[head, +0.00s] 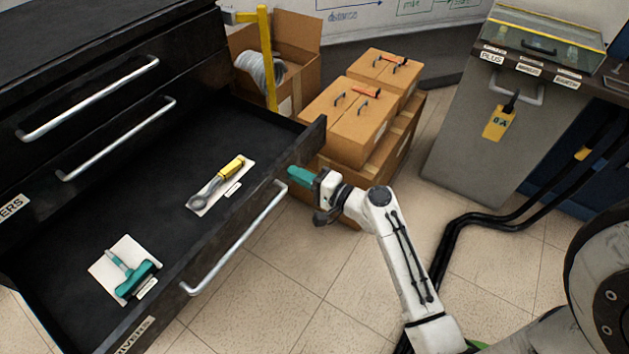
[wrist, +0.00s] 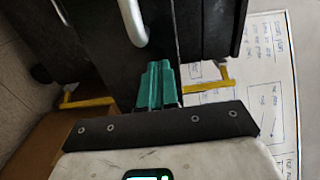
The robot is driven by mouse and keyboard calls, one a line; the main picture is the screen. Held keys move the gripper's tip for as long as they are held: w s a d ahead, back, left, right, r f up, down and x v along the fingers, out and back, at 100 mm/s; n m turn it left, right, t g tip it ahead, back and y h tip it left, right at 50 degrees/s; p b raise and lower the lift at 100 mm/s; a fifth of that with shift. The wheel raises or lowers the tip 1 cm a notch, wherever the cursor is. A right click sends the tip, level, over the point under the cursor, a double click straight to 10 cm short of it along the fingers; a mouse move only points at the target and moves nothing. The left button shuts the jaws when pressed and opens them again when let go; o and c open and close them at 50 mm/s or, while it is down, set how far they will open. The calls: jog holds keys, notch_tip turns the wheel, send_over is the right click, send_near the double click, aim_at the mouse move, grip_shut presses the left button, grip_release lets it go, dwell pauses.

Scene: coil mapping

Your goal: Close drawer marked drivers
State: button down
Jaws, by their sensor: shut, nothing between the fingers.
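The open drawer (head: 262,202) sticks far out of the black cabinet. Its front label (head: 135,338) is partly cut off and seems to end in "IVERS". A silver bar handle (head: 232,246) runs along its front; a handle also shows in the wrist view (wrist: 132,20). My gripper (head: 291,172) has teal fingers, shut and empty, at the drawer front near its right end, beyond the handle's end. In the wrist view the shut fingers (wrist: 157,86) point at the dark front beside the handle. I cannot tell whether they touch it.
Inside the drawer lie a yellow-handled tool (head: 218,183) and a teal tool (head: 130,272) on pale cards. Cardboard boxes (head: 352,119) stand close behind my gripper. A yellow post (head: 267,58) rises beside the cabinet. Black cables (head: 470,222) cross the floor at right. Tiled floor before the drawer is clear.

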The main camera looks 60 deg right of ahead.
jog(key=shift+w, duration=0.55)
